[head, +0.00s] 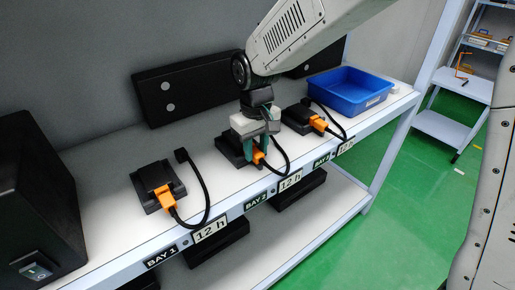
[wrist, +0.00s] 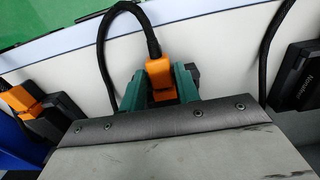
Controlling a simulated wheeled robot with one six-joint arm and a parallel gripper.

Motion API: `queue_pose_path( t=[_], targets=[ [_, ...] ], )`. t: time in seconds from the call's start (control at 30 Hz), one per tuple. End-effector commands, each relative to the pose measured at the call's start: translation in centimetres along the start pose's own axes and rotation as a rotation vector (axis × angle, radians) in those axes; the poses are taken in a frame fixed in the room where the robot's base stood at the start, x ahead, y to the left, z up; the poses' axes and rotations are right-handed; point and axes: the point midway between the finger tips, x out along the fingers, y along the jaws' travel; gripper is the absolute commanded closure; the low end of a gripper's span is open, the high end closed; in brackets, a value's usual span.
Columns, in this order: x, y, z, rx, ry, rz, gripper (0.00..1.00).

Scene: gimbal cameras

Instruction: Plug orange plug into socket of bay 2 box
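My gripper (head: 261,141) is over the bay 2 box (head: 229,150), pointing down, its green fingers around an orange plug (head: 258,155). In the wrist view the green fingers (wrist: 160,88) press against both sides of the orange plug (wrist: 159,70), whose black cable loops away toward the shelf's front edge. The bay 2 box is dark and low, mostly hidden by my gripper. The plug is at its front right side; whether it sits in the socket is hidden. The BAY 2 label (head: 256,201) is on the shelf edge below.
The bay 1 box (head: 150,205) with an orange plug (head: 163,196) stands left; the bay 3 box (head: 297,119) with an orange plug (head: 319,124) stands right. A blue tray (head: 349,104) is at the far right. A black box with a switch (head: 35,271) fills the left end. Loose cables arch between boxes.

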Motion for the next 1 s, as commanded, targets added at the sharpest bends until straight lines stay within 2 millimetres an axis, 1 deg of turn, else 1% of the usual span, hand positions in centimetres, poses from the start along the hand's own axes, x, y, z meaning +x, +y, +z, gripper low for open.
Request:
queue_pose_path(
  t=[0.03,0.07,0.37,0.47,0.7,0.8,0.9,1.0],
  targets=[
    [0.0,0.0,0.0,0.000,0.000,0.000,0.53],
    [0.0,0.0,0.0,0.000,0.000,0.000,0.50],
    [-0.2,0.0,0.0,0.000,0.000,0.000,0.50],
    [-1.2,0.0,-0.1,0.000,0.002,0.000,0.50],
    [-5.4,0.0,-0.1,0.000,0.003,0.000,0.50],
    [-6.7,0.0,-0.1,0.000,0.002,0.000,0.50],
    [-7.5,0.0,0.0,0.000,0.000,0.000,0.50],
    [-7.8,0.0,0.0,0.000,0.000,0.000,0.50]
  ],
)
